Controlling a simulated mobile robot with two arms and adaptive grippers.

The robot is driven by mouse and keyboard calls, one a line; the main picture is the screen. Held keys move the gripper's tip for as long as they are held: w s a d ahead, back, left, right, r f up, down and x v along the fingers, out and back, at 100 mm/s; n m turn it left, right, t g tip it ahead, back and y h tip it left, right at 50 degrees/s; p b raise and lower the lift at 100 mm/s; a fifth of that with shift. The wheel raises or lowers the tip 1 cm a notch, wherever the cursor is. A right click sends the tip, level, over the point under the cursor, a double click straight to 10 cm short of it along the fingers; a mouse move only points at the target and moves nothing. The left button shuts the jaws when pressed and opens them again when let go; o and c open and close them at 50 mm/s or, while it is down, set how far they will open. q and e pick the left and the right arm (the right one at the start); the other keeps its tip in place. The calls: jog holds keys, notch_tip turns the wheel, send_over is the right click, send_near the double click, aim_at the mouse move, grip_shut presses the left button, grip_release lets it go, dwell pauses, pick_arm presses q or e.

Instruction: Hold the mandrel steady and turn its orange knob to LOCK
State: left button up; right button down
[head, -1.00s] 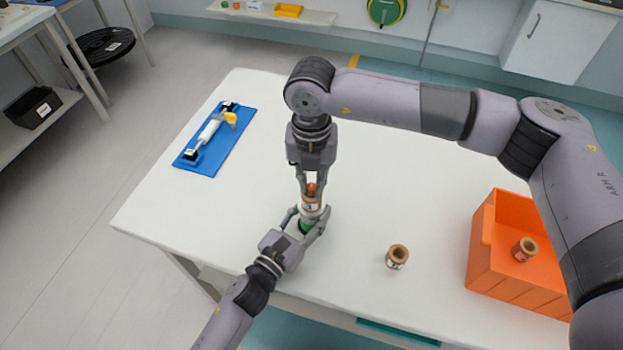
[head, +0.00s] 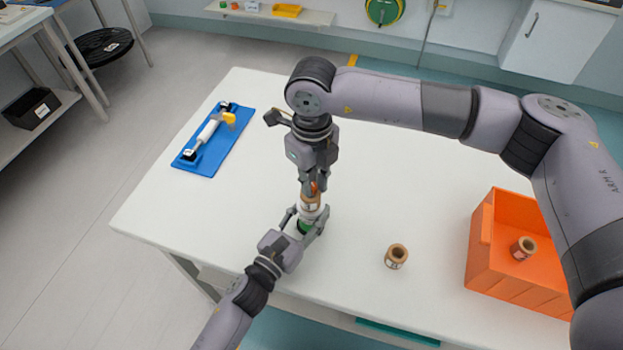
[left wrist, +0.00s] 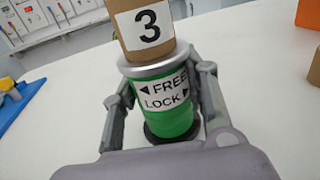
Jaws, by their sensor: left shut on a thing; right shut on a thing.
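The mandrel (head: 304,227) stands upright on the white table; its green body shows in the left wrist view (left wrist: 172,124) with a label reading FREE and LOCK with arrows. A brown core numbered 3 (left wrist: 148,27) sits on it above a metal collar; the core also shows in the head view (head: 310,203). My left gripper (head: 307,221) is shut around the mandrel's body, one finger on each side. The orange knob (head: 315,187) is on top, partly hidden by my right gripper (head: 311,184), which is shut on it from above. The knob's pointing direction cannot be read.
A second brown core (head: 397,257) stands on the table to the right. An orange bin (head: 482,243) at the right holds another core (head: 523,248). A blue board (head: 204,160) with a white roller and yellow part lies at the left.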

aim_at(313, 183)
jog(key=n, duration=0.6)
jog(key=shift+w+d, duration=0.15)
jog(key=n, duration=0.6)
jog(key=shift+w+n, duration=0.1)
jog(key=shift+n, duration=0.2)
pick_arm(q)
jog(key=shift+f, duration=0.1)
pick_arm(e)
jog(key=c, duration=1.5)
grip_release()
jog(key=shift+c, duration=0.2)
notch_tip(313, 183, up, 12)
